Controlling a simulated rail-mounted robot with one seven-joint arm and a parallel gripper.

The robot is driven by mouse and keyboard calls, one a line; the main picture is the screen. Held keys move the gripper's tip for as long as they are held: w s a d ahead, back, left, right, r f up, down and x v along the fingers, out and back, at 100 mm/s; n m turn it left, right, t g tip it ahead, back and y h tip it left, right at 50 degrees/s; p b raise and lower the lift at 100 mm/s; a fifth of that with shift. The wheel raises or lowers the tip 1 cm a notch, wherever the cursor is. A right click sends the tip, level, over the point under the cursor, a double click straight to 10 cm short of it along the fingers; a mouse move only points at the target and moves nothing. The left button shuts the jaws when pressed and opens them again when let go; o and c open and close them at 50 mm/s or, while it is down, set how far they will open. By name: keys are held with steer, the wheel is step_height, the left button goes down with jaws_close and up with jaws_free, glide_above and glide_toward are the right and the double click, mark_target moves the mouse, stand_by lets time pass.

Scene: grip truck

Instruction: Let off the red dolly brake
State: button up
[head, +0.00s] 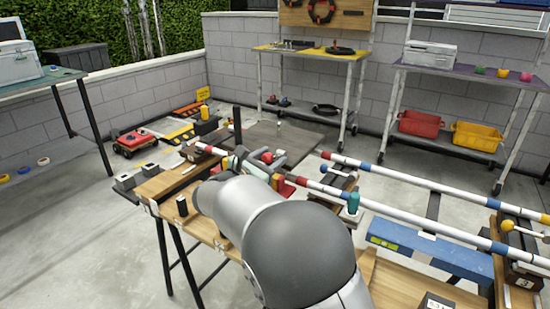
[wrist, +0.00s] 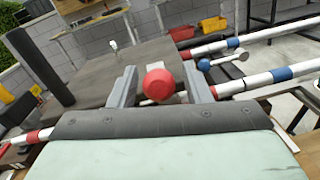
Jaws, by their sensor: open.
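A round red knob (wrist: 158,83), apparently the red brake's handle, is in the middle of the wrist view. It also shows in the head view (head: 267,157) near the left end of the track. My gripper (wrist: 159,72) is open, with one finger on each side of the knob. Gaps show between the knob and both fingers, so they do not appear to press on it. Most of the lever below the knob is hidden. A red block (head: 285,186) shows beside my wrist; my arm covers much of the dolly area.
White rails with red and blue bands (head: 400,211) run to the right. A yellow knob (head: 508,225) stands at the right end, and a blue knob (wrist: 204,65) sits close right of my fingers. A dark upright post (wrist: 40,66) stands at left. A grey platform (head: 285,141) lies beyond.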

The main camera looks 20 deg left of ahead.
steer(key=shift+x, duration=1.25)
jaws_close()
steer(key=shift+r, duration=0.1)
